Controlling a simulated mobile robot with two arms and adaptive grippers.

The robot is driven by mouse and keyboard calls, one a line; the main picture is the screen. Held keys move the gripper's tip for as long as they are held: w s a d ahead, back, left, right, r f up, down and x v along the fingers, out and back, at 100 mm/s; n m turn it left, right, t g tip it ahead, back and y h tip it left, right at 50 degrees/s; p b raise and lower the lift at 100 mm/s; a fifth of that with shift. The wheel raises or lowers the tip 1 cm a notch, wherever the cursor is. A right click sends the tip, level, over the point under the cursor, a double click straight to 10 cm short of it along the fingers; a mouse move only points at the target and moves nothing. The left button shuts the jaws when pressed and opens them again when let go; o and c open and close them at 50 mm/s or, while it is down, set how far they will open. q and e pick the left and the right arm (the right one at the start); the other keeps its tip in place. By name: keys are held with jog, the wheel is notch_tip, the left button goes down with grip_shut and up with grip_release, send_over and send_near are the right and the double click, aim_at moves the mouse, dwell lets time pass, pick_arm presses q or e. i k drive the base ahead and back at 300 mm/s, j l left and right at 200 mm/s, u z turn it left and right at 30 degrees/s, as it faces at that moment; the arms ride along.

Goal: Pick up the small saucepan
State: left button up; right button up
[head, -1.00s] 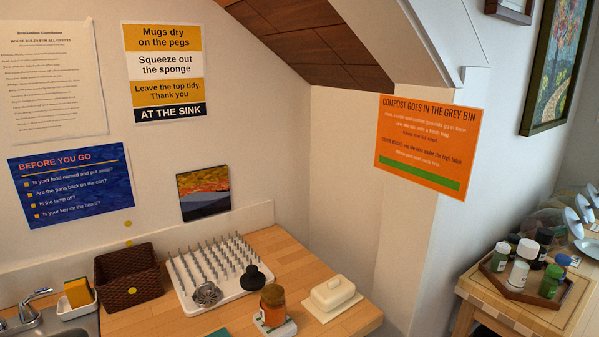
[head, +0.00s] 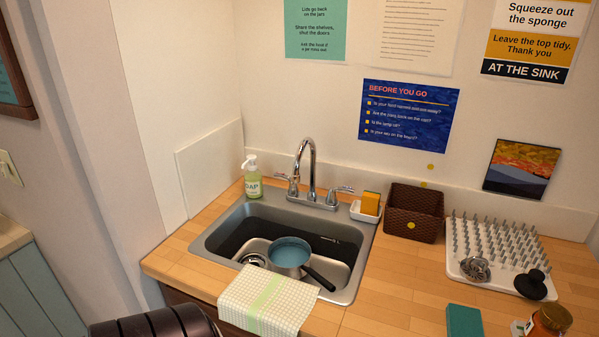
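A small saucepan (head: 290,252) with a blue-grey inside sits in the steel sink (head: 208,237). Its dark handle (head: 318,279) points toward the front right of the basin, near the front rim. I cannot tell whether the blue-grey is water or the pan's lining. Neither of my grippers shows in the head view.
A checked towel (head: 268,301) hangs over the sink's front edge. A tap (head: 312,172), soap bottle (head: 252,178), sponge holder (head: 365,213) and brown basket (head: 414,214) stand behind or beside the sink. A pegged drying rack (head: 490,267) is at right. A dark ridged object (head: 155,325) is at bottom left.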

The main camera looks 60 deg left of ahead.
aim_at(290, 256)
jog(key=u, duration=1.8)
jog(key=i+j+z, duration=0.15)
jog(key=j, duration=0.2)
jog(key=i+j+z, duration=0.2)
jog(key=j, duration=0.15)
jog(key=k, duration=0.1)
